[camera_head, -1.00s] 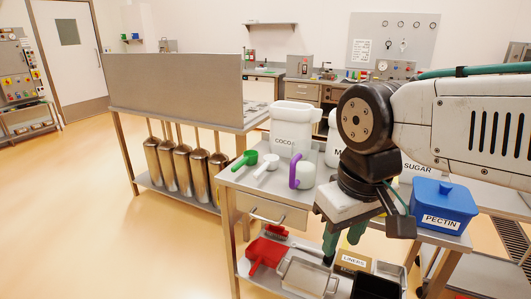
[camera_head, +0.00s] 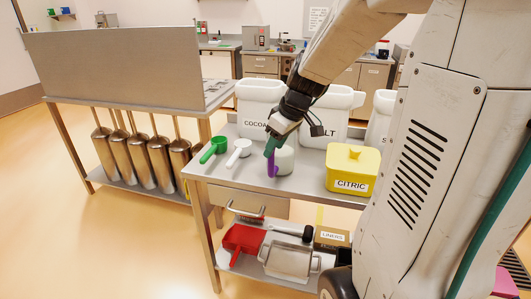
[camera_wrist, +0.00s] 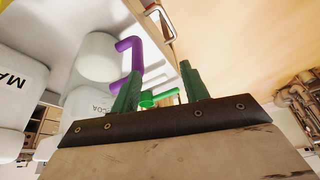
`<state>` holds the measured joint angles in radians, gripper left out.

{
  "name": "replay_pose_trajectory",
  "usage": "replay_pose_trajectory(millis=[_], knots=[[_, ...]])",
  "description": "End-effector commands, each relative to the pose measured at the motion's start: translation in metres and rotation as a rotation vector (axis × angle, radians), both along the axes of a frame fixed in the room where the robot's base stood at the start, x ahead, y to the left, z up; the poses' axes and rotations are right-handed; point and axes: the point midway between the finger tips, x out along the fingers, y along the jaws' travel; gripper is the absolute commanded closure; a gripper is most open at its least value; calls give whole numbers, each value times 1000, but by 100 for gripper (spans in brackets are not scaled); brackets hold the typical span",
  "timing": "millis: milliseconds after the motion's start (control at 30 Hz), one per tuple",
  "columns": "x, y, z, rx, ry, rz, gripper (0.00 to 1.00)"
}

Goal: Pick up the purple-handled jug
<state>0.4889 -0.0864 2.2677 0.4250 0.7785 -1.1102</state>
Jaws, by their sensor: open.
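The jug (camera_head: 285,161) is white with a purple handle (camera_head: 271,166) and stands upright on the steel table. My gripper (camera_head: 271,147) is just above and in front of the handle, its green fingers pointing down and covering part of it. In the wrist view the jug (camera_wrist: 97,62) shows tilted at the upper left, its purple handle (camera_wrist: 131,52) turned towards my fingers. My gripper (camera_wrist: 160,85) is open there with nothing between the fingers. The near end of the handle lies close to the left finger; I cannot tell whether they touch.
A green scoop (camera_head: 214,148) and a white scoop (camera_head: 239,152) lie left of the jug. A white COCOA bin (camera_head: 257,98) stands behind. A yellow CITRIC tub (camera_head: 353,165) stands to the right. A lower shelf holds a red dustpan (camera_head: 244,240) and a LINERS box (camera_head: 332,236).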

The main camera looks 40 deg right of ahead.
Motion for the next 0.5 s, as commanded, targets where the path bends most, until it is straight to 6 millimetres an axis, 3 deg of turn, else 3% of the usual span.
replay_pose_trajectory(millis=[100, 200, 500], knots=[[12, -24, -12, -13, -23, 11, 55], [17, -32, -19, -23, -33, 20, 55], [30, -29, -50, -23, -34, 23, 55]])
